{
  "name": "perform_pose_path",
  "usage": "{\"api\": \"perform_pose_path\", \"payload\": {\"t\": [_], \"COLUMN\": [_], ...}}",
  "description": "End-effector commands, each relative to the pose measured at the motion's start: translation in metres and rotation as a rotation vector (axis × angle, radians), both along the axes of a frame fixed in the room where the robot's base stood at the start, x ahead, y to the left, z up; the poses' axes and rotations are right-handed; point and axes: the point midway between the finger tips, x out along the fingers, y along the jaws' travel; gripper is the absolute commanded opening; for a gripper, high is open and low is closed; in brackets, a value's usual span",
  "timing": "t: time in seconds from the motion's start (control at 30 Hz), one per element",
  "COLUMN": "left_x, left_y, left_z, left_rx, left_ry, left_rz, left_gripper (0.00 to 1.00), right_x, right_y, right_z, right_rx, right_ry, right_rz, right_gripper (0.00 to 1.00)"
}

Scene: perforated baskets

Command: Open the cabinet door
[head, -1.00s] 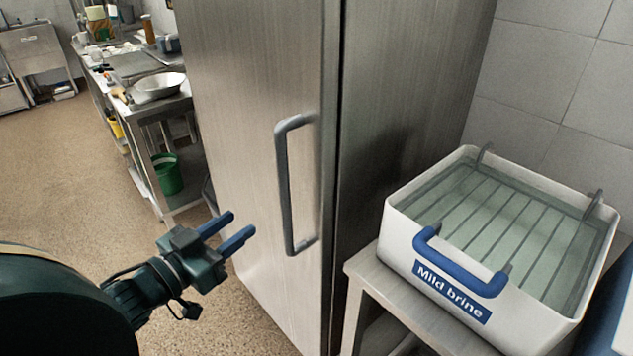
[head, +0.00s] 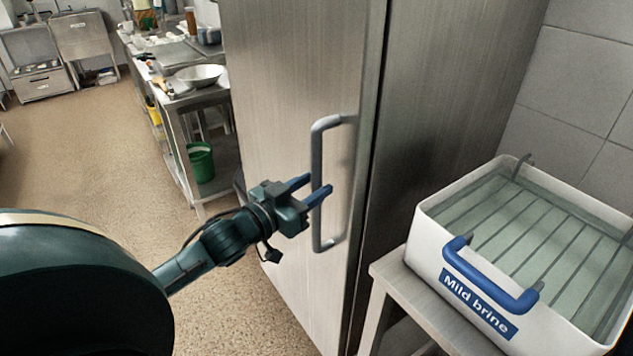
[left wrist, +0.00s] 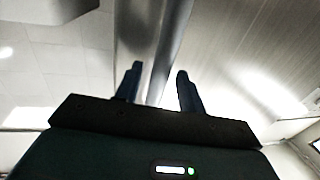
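The cabinet door (head: 285,100) is a tall brushed-steel panel, shut in the head view. Its long grey vertical handle (head: 317,160) is near the door's right edge. My left gripper (head: 318,188) is at the handle's middle, with its blue fingers apart. In the left wrist view, the open fingers (left wrist: 157,88) point at the handle bar (left wrist: 170,50), which runs between them. I cannot tell whether either finger touches the bar. My right gripper is not in view.
A white tub labelled "Mild brine" (head: 430,235) with a blue handle stands on a steel stand (head: 400,290) right of the cabinet. A steel worktable (head: 190,100) with a bowl and a green bucket (head: 200,162) is at left. The floor (head: 90,130) there is clear.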

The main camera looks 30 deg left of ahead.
Motion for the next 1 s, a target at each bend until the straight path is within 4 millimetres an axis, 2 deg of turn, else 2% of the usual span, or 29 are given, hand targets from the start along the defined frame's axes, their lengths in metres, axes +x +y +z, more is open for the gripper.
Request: {"api": "perform_pose_path", "payload": {"t": [0.2,0.53,1.0], "left_x": [0.015,0.017,0.016], "left_y": [-0.003,-0.004,-0.004], "left_z": [0.000,0.000,0.000], "left_rx": [-0.001,-0.001,-0.001], "left_ry": [0.000,0.001,0.000], "left_rz": [0.000,0.000,0.000], "left_gripper": [0.39,0.38,0.00], "right_x": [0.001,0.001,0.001], "right_y": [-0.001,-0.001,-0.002], "right_z": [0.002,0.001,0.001], "right_rx": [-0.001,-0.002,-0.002], "right_ry": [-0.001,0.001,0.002], "right_rz": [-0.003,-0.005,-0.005], "right_gripper": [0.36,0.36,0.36]}}
